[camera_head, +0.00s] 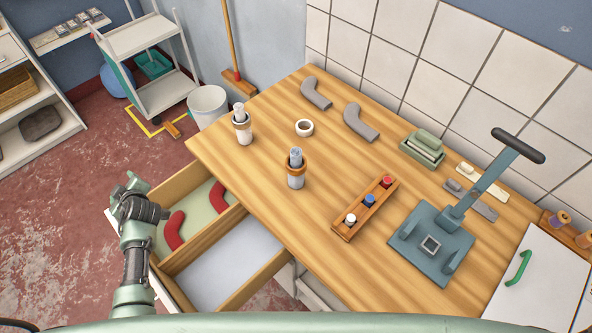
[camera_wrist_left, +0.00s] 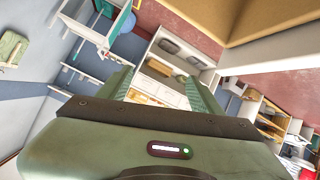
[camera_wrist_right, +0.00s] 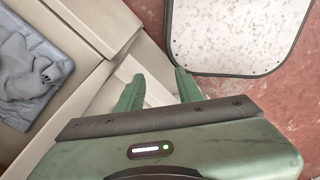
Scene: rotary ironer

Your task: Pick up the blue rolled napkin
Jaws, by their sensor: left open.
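Two rolled napkins stand upright on the wooden table. My left gripper (camera_head: 135,184) is at the left, beside the open drawers and well apart from both napkins. In the left wrist view its fingers (camera_wrist_left: 163,90) are spread with nothing between them. My right gripper (camera_wrist_right: 158,88) shows only in its own wrist view, fingers apart and empty.
An open drawer (camera_head: 187,250) with red curved pieces juts out below the napkins. A white ring (camera_head: 304,128), grey bent pieces (camera_head: 360,122), a wooden holder with spools (camera_head: 366,209) and a blue-grey lever press (camera_head: 432,240) are on the table. Grey-blue cloth (camera_wrist_right: 30,75) lies left of my right gripper.

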